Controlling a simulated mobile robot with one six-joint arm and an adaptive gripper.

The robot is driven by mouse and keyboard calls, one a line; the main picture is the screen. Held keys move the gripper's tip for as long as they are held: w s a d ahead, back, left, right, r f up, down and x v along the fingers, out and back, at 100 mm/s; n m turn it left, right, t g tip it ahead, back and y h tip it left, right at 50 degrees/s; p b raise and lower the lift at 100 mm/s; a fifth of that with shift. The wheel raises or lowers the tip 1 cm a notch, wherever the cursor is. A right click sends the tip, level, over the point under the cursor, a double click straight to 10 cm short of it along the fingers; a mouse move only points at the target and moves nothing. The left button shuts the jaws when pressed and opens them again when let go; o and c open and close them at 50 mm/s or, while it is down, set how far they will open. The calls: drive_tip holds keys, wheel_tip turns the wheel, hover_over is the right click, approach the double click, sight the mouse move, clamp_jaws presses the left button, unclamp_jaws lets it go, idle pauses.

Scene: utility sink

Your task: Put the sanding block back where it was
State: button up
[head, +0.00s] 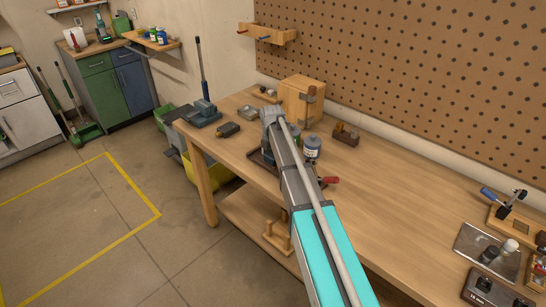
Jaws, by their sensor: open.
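I cannot pick out the sanding block for certain. A small dark block (226,130) lies on the left end of the wooden workbench (400,205). A brown and dark block-like tool (345,135) stands farther right, near the pegboard wall. Either could be it, but both are too small to tell. My grey and turquoise arm reaches over the bench from the bottom of the head view. My gripper cannot be made out. The arm hides part of the bench and a dark tray-like thing (257,158) beside it.
A blue-grey jar (312,148) and a red-handled tool (329,181) are close right of my arm. A wooden box (300,98) stands behind. A vise-like tool (204,113) is at the left end. A metal tray (468,240) lies right. The bench between is clear.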

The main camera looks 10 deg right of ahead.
sight(272, 156)
wheel_tip(272, 156, up, 11)
drive_tip(key=p, duration=1)
drive_tip(key=shift+s, duration=0.15)
idle(0.6)
drive_tip(key=s+m, duration=2.5)
drive_tip(key=s, duration=0.4)
drive_tip(key=shift+d, duration=0.35)
